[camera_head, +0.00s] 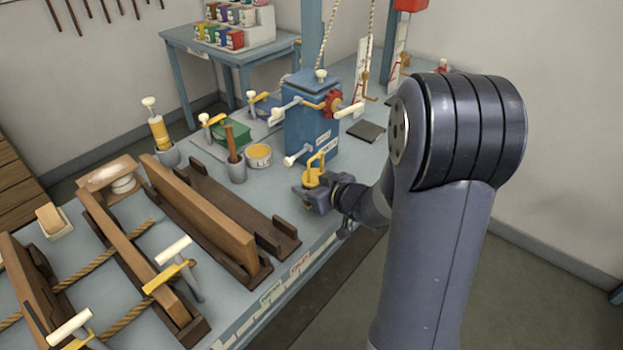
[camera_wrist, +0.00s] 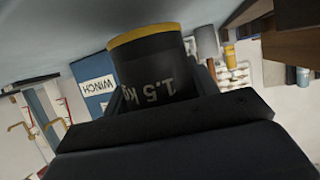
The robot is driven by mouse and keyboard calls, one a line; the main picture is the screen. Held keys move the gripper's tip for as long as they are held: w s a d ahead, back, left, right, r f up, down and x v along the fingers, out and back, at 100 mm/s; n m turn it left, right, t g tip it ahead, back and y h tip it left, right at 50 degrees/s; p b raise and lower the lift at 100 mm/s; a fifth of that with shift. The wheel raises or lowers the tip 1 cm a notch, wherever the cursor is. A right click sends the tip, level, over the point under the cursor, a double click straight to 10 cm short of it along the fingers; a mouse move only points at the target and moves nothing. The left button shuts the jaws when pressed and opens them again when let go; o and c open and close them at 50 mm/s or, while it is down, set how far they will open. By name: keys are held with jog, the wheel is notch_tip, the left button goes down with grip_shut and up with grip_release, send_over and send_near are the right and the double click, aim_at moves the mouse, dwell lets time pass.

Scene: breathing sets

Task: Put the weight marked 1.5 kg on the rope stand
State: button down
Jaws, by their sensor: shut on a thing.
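The weight (camera_wrist: 150,65) is a dark cylinder with a yellow rim, and its "1.5 kg" marking reads upside down in the wrist view. My gripper (camera_head: 318,194) is shut on it near the front edge of the blue-grey bench. In the head view the weight's yellow handle (camera_head: 315,170) stands above the jaws, while most of its body is hidden. Whether it touches the bench is unclear. No label names the rope stand.
The blue winch box (camera_head: 311,122) with cranks stands just behind my gripper. A dark square plate (camera_head: 366,131) lies right of it. A yellow tin (camera_head: 259,156), a cup with a wooden handle (camera_head: 236,170) and wooden troughs (camera_head: 215,205) fill the left. Clamps and ropes lie farther left.

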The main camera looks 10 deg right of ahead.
jog(key=shift+w+f, duration=0.1)
jog(key=shift+f, duration=0.65)
jog(key=shift+f, duration=0.15)
jog(key=c, duration=0.5)
grip_release()
jog(key=shift+f, duration=0.1)
jog(key=shift+s+d+r, duration=0.1)
jog(key=shift+s+r, duration=0.2)
jog(key=p+v, duration=0.1)
jog(key=v, duration=1)
jog(key=shift+s, duration=0.25)
jog(key=shift+d, duration=0.1)
